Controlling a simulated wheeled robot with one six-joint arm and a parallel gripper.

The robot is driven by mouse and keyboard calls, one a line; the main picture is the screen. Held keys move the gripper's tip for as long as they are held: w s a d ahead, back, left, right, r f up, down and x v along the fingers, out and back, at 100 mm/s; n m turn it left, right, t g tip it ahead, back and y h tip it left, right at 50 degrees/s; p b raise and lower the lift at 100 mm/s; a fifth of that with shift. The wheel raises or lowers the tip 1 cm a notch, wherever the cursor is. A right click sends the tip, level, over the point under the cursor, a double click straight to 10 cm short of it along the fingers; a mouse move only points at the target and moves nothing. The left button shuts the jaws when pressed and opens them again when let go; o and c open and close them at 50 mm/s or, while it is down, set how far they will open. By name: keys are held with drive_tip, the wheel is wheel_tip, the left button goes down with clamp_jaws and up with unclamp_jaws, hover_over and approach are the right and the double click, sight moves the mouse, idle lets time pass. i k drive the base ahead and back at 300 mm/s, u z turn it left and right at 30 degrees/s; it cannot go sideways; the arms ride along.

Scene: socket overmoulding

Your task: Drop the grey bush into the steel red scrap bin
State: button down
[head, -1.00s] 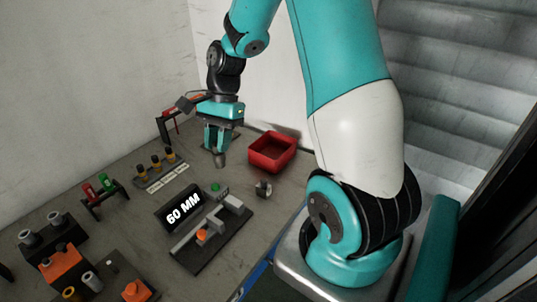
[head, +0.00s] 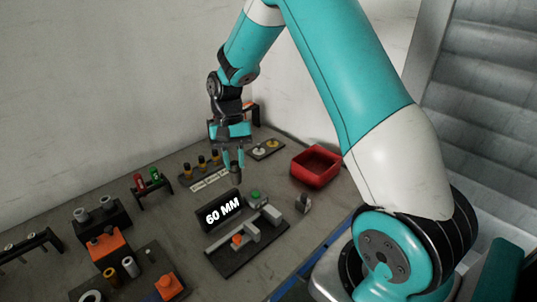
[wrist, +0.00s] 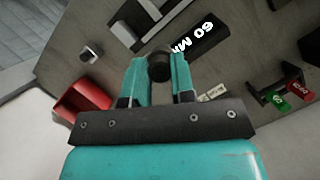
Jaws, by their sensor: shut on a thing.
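My gripper (head: 234,163) is shut on the grey bush, above the bench, just behind the 60 MM display in the head view. The bush (wrist: 160,66) shows in the wrist view as a dark round piece between the fingertips; in the head view the fingers mostly hide it. The red scrap bin (head: 317,167) is an open box on the bench, to the right of my gripper and apart from it. In the wrist view the bin (wrist: 79,101) is at the left. The part of its inside that shows looks empty.
The 60 MM display (head: 223,210) and a gauge with an orange knob (head: 238,240) stand in front of my gripper. A row of dark and yellow pegs (head: 202,164) is to the left. A tray with round pieces (head: 265,149) lies behind.

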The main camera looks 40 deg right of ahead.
sight(318, 170)
drive_tip(key=u, duration=0.05)
drive_tip(key=k, duration=1.05)
drive_tip(key=z, duration=0.7)
drive_tip(key=i, duration=1.4)
drive_tip(key=u, duration=0.95)
